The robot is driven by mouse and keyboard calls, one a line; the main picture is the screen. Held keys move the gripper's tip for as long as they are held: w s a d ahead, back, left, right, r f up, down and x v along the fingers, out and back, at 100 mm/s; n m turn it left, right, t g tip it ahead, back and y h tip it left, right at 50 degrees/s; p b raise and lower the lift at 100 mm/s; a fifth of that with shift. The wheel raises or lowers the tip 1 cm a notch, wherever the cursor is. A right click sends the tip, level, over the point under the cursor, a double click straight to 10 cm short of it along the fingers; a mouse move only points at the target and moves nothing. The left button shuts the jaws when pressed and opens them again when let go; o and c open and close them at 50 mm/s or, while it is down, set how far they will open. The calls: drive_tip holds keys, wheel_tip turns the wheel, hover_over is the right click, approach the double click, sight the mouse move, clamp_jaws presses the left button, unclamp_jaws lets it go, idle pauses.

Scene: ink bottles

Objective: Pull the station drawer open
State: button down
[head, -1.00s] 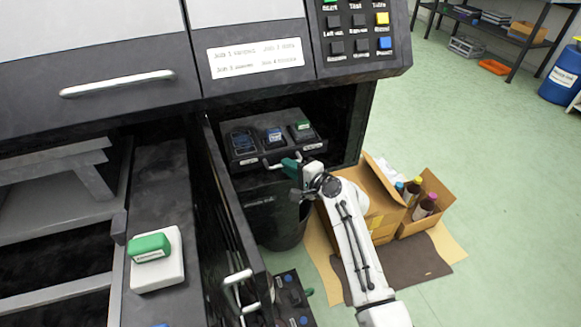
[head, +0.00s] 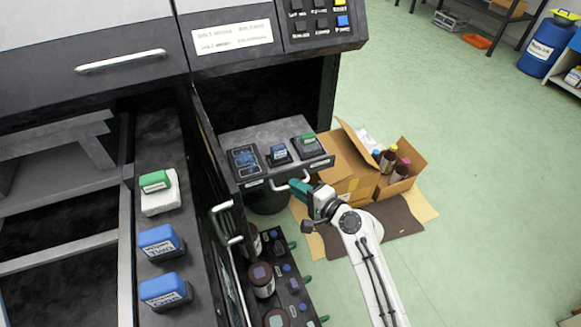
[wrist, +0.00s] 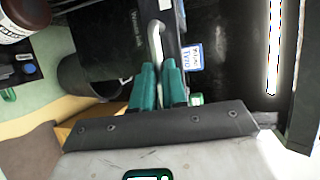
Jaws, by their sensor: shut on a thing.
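The station drawer (head: 285,172) is a dark tray pulled partly out of the dark cabinet in the head view. It carries a blue-topped block and a green-topped block, with a dark blue patterned pad at its left. Its pale bar handle (head: 283,184) is on the front face; in the wrist view the handle (wrist: 156,42) runs up from between my fingers. My gripper (head: 297,187) has teal fingers, and in the wrist view my gripper (wrist: 158,85) is shut on the handle. Part of the handle is hidden by the fingers.
An open cabinet door (head: 222,240) stands left of the drawer. Below it is a rack (head: 290,285) with dark bottles. Cardboard boxes (head: 345,170) with bottles stand on the floor close to the right of the drawer. The green floor (head: 480,200) further right is clear.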

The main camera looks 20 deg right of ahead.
drive_tip(key=shift+s+f+p, duration=0.1)
drive_tip(key=shift+s+p, duration=0.4)
drive_tip(key=shift+s, duration=2.1)
drive_tip(key=c, duration=1.2)
unclamp_jaws()
drive_tip(key=shift+o, duration=0.2)
drive_tip(key=v, duration=1)
drive_tip(key=shift+s, duration=0.35)
drive_tip(key=shift+d, duration=0.15)
drive_tip(key=s+a+n+g+p, duration=0.3)
drive_tip(key=s+n+g+p, duration=0.1)
drive_tip(key=s+n+g, duration=0.4)
drive_tip(key=s+d+r+n+g+h+p, duration=0.1)
drive_tip(key=s+d+n+g+h, duration=0.1)
drive_tip(key=s, duration=0.4)
drive_tip(key=s+d+r+n+g+h+p, duration=0.2)
drive_tip(key=s+d+n+g+h, duration=0.1)
drive_tip(key=s, duration=0.4)
drive_tip(key=shift+s+d+n+g+h, duration=0.35)
drive_tip(key=shift+d+n+h, duration=0.25)
drive_tip(key=shift+h, duration=0.1)
